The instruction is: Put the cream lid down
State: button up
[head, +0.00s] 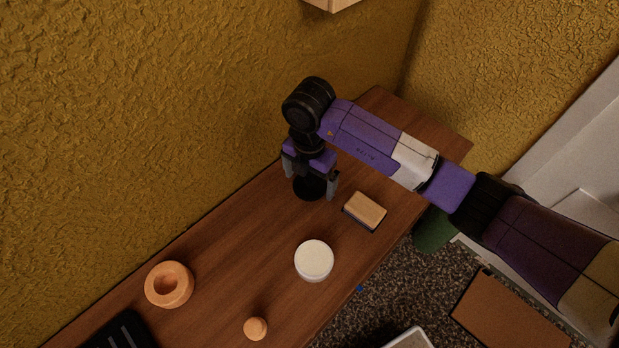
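A round cream-white piece (314,258) with a pale flat top lies on the wooden tabletop, below my gripper in the picture and apart from it. I cannot tell whether it is a lid alone or a lidded pot. My gripper (312,184) points down over the table near the wall. Its two grey fingers are spread, one on each side of a dark round thing (309,190). I cannot tell whether the fingers press on it or whether it touches the table. No cream-coloured thing shows between the fingers.
A tan block with a dark base (365,210) lies right of my gripper. An orange ring (169,285), a small orange knob-like piece (256,328) and a black item (120,334) are at the lower left. The wooden table (235,255) runs along a mustard wall, with bare patches between things.

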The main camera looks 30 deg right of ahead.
aim_at(310, 179)
jog(key=shift+r, duration=0.1)
notch_tip(310, 179, up, 12)
dwell(0.6)
jog(key=shift+r, duration=0.1)
